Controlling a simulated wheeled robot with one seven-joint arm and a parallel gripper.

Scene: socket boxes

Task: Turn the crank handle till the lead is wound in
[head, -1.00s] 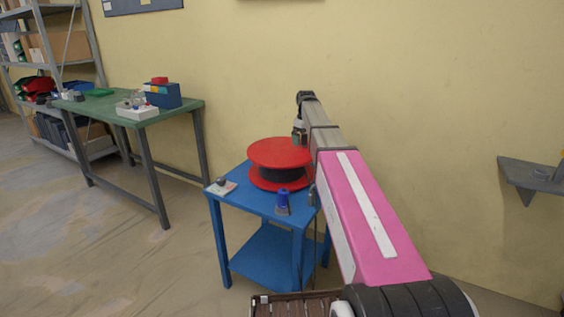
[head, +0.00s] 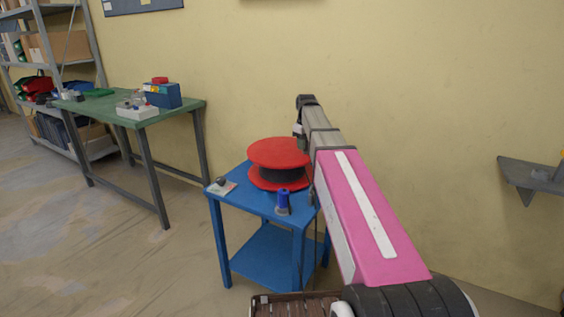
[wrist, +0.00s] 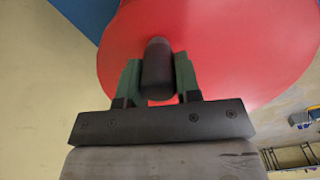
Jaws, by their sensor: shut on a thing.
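The red cable reel (head: 279,153) stands on the blue side table, with dark lead wound between its two red discs. In the wrist view its top red disc (wrist: 225,45) fills the upper part. The dark crank handle (wrist: 157,68) stands up from that disc. My gripper (wrist: 158,80) is shut on the crank handle, with a green finger on each side of it. In the head view the gripper is mostly hidden behind my arm at the reel's far right edge. A dark strand, perhaps the lead, hangs near the table's right side; I cannot tell its end.
The blue table (head: 233,196) also holds a blue cylinder (head: 283,200) at its front and a small grey item on a light sheet (head: 221,185) at its left corner. A green workbench (head: 150,115) stands at left. The wall is close behind the reel.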

